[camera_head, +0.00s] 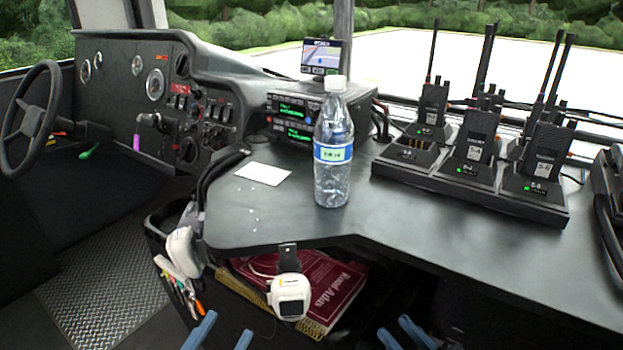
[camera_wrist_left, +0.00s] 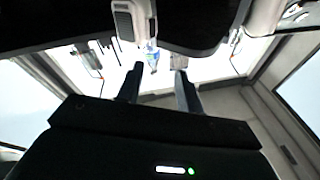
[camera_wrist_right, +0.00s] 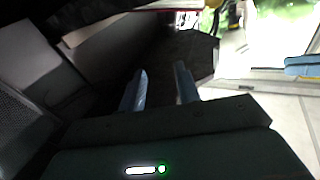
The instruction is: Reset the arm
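My left gripper (camera_head: 216,333) shows at the bottom edge of the head view, with its two blue fingertips apart and nothing between them. Its two fingers also show apart in the left wrist view (camera_wrist_left: 158,85). My right gripper (camera_head: 407,336) shows at the bottom edge of the head view, right of the middle, with its fingertips apart and empty. Its fingers are also apart in the right wrist view (camera_wrist_right: 160,88). Both grippers are low, in front of the dark desk (camera_head: 400,215). The rest of both arms is out of the head view.
A clear bottle (camera_head: 333,175) stands upright on the desk beside a white card (camera_head: 262,173). Several radios sit in a charger tray (camera_head: 455,190) at right. Below the desk edge are a white device (camera_head: 289,296), a red road atlas (camera_head: 335,285) and a tool pouch (camera_head: 175,262).

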